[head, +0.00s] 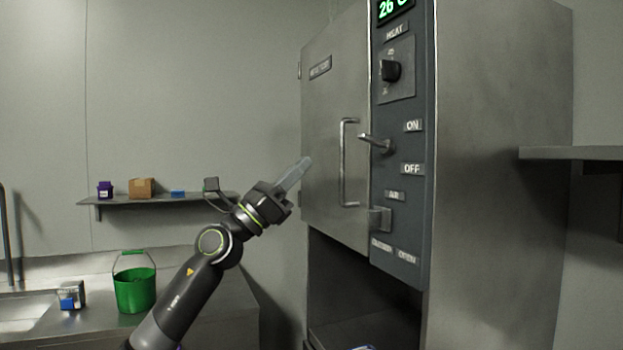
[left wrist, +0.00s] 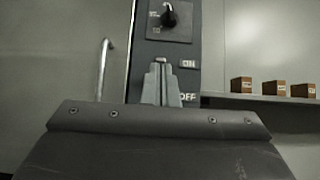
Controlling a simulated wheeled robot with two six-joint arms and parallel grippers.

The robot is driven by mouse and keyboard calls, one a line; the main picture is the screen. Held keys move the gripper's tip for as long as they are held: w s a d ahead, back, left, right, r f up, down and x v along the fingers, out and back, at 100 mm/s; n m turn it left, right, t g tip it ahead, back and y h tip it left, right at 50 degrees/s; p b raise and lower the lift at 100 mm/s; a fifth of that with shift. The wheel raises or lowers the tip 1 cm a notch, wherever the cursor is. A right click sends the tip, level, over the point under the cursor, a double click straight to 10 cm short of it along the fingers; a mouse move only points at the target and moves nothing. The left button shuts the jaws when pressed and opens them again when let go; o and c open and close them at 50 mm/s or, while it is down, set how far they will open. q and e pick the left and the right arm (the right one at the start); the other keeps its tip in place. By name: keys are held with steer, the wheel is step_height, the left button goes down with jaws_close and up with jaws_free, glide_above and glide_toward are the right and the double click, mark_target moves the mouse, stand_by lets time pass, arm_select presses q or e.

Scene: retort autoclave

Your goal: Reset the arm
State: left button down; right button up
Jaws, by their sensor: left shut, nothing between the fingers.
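My left gripper (head: 294,174) is raised in front of the grey metal autoclave (head: 500,150), a little left of its door handle (head: 343,160). Its fingers are shut and empty, and they point up and right toward the door. In the left wrist view the shut fingers (left wrist: 161,82) appear over the control panel (left wrist: 180,50), next to the ON and OFF labels. I cannot tell from these views whether the fingertips touch the door. My right gripper is not in view.
The autoclave door (head: 325,110) is closed. A lever (head: 375,143) and a black heat knob (head: 390,70) stick out from the panel. A shelf (head: 150,200) with small boxes is behind my arm. A green bucket (head: 135,290) stands on the counter at left. Another shelf (head: 570,153) is at right.

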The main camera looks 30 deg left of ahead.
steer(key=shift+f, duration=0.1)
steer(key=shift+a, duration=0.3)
